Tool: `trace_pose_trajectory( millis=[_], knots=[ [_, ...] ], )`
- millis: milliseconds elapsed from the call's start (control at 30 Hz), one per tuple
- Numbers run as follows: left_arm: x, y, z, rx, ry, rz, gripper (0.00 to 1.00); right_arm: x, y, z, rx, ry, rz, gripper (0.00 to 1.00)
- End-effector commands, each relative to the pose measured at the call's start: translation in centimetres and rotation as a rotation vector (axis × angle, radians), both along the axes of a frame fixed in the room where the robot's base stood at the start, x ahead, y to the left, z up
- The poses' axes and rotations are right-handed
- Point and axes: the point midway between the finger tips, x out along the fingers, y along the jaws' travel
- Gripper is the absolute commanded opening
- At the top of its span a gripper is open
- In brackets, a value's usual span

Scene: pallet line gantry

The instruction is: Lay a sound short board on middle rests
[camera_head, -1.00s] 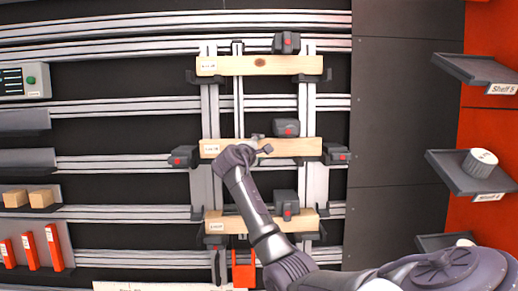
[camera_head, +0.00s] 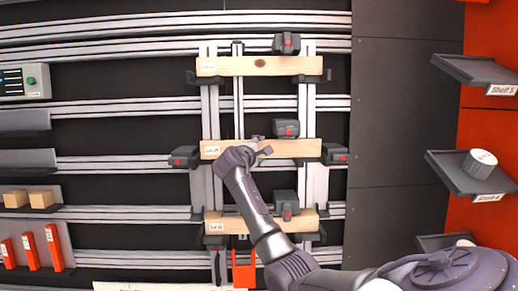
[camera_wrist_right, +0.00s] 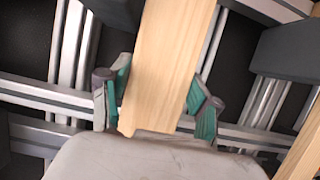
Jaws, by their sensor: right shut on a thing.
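My right gripper (camera_head: 252,154) is at the middle of a pale wooden board (camera_head: 295,148) with a white label at its left end. In the right wrist view the green-padded fingers (camera_wrist_right: 158,95) close on both edges of this board (camera_wrist_right: 165,60). The board lies level across the two upright rails at middle height, between a left clamp (camera_head: 184,157) and a right clamp (camera_head: 335,154). Whether it touches the rests under it I cannot tell. My left gripper is not in view.
A board with a dark knot (camera_head: 230,66) is above, and another board (camera_head: 238,224) is below, partly behind my arm. Dark blocks with red marks (camera_head: 286,43) sit by the boards. Shelves (camera_head: 478,70) stand at the right; small wooden blocks (camera_head: 41,199) are at the left.

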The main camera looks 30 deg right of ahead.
Motion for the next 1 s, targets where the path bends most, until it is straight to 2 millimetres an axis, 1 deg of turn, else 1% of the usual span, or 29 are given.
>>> trace_pose_trajectory(
  millis=[400,433,500,600,867,1000],
  knots=[
    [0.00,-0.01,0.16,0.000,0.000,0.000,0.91,-0.09,0.05,-0.16,-0.001,-0.002,0.000,0.18],
    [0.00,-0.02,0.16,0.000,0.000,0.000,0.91,-0.08,0.05,-0.15,-0.001,-0.002,0.000,0.65],
    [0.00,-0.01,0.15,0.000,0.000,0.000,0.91,-0.08,0.05,-0.15,-0.001,-0.002,0.000,0.77],
    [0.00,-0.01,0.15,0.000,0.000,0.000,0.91,-0.09,0.05,-0.17,-0.001,-0.002,0.000,0.91],
    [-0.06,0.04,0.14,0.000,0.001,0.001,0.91,-0.14,0.08,-0.31,0.001,0.001,0.000,0.91],
    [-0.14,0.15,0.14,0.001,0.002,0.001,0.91,-0.38,0.58,-0.06,0.000,0.001,0.001,0.91]
  ],
)
